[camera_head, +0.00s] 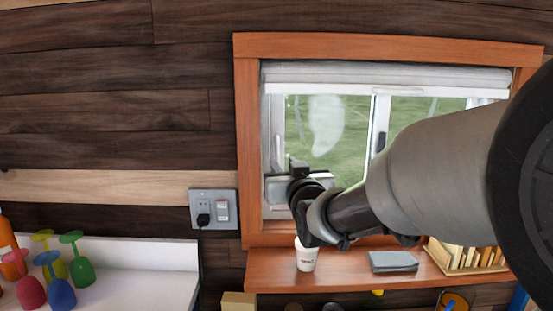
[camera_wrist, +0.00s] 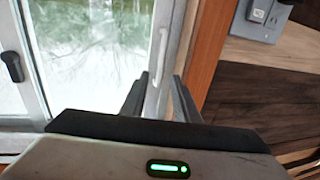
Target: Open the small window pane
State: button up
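The window (camera_head: 325,125) has a left pane and a right pane in a white frame under a rolled blind. The left pane also fills much of the wrist view (camera_wrist: 95,45). A slim pale upright handle (camera_wrist: 161,62) runs along the pane's side frame. My gripper (camera_wrist: 163,82) is open, with its two dark fingers apart on either side of the handle's lower part; I cannot tell whether either touches it. In the head view my gripper (camera_head: 297,168) is before the window's lower left, and my arm covers part of the right pane.
A wooden sill shelf (camera_head: 340,279) holds a white cup (camera_head: 306,255), a grey flat item (camera_head: 393,261) and a wooden rack (camera_head: 465,257). A wall socket (camera_head: 212,208) is left of the orange-brown window frame (camera_head: 247,150).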

aim_at(278, 156)
jog(key=w, duration=0.2)
jog(key=w+a, duration=0.1)
jog(key=w, duration=0.2)
jog(key=shift+w, duration=0.1)
grip_shut()
